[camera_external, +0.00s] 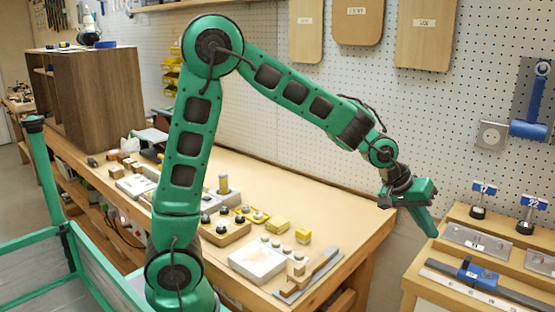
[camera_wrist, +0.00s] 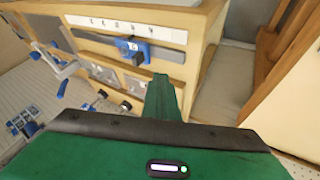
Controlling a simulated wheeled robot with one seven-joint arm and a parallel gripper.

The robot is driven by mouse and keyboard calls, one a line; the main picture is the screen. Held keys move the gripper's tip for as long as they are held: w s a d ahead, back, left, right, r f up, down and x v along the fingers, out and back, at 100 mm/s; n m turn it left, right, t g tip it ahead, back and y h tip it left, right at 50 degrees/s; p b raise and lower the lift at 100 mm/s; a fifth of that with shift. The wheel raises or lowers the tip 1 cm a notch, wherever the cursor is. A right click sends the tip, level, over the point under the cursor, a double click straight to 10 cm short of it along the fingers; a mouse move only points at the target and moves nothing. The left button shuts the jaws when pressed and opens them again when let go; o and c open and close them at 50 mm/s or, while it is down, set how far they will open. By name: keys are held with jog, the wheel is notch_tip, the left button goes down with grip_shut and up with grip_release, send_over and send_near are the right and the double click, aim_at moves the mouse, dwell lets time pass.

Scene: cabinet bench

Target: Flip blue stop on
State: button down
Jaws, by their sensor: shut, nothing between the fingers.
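The blue stop (camera_external: 477,275) sits on a dark rail with a white scale strip, along the front of the right-hand bench. In the wrist view the blue stop (camera_wrist: 130,47) is just ahead and to the left of the fingertips, apart from them. Which way its flap is turned is too small to tell. My gripper (camera_external: 433,232) is green, points down and right, and is in the air near the left end of that bench. In the wrist view its fingers (camera_wrist: 163,82) are shut together with nothing between them.
Behind the rail lie metal plates (camera_external: 478,242) and two black knobs with blue labels (camera_external: 478,200). A large blue lever (camera_external: 528,128) is on the pegboard. The wooden bench (camera_external: 370,228) on the left holds blocks and knobs. A gap separates the benches.

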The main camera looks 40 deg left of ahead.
jog(key=x, duration=0.6)
jog(key=shift+f, duration=0.15)
jog(key=shift+d, duration=1.25)
jog(key=shift+w+d, duration=0.1)
jog(key=shift+d, duration=0.75)
jog(key=d, duration=1.6)
jog(key=shift+d, duration=0.8)
